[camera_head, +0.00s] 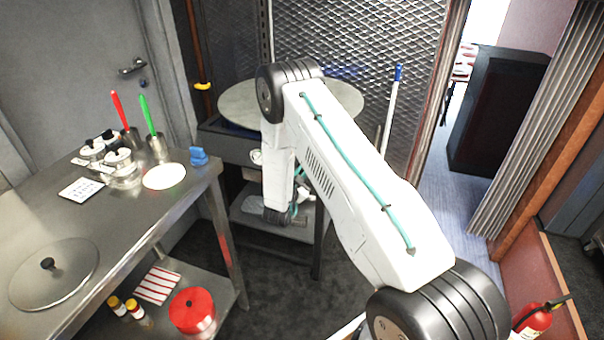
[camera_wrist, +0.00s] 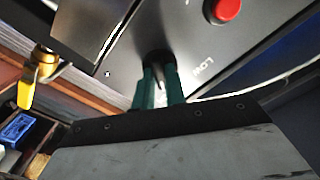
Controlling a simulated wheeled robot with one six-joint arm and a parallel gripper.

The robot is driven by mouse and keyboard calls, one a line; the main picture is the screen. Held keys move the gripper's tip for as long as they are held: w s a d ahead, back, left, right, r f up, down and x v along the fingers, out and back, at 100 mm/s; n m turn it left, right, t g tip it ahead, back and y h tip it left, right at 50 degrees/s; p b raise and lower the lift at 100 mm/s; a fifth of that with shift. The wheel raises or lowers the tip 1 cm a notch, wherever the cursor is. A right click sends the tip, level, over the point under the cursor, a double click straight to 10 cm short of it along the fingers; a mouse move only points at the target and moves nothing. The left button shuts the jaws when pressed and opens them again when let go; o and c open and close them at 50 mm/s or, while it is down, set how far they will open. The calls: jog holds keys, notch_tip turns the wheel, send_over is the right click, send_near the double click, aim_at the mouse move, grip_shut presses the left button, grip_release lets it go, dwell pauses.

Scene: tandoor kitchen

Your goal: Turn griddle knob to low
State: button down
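The griddle is a round pale plate (camera_head: 235,104) on a dark metal stand, partly hidden by my arm in the head view. In the wrist view its dark front panel (camera_wrist: 205,40) fills the upper middle, with the word LOW printed to the right of a dark knob (camera_wrist: 157,57). My gripper's two green fingers (camera_wrist: 160,80) reach up to this knob, one on each side. The fingertips overlap the knob, and I cannot tell whether they press on it. The knob's pointing direction is unclear. In the head view the fingers are mostly hidden.
A red button (camera_wrist: 227,10) sits on the panel's upper right. A yellow-handled valve (camera_wrist: 38,75) is at left in the wrist view. A steel table (camera_head: 130,215) with utensils and jars stands left of the griddle. A blue-topped pole (camera_head: 391,110) stands right of it, before a mesh wall.

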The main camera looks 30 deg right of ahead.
jog(key=shift+d, duration=0.15)
jog(key=shift+n, duration=0.3)
jog(key=shift+a+n, duration=0.2)
jog(key=shift+n, duration=0.7)
jog(key=shift+a+n, duration=0.1)
jog(key=shift+n, duration=5.7)
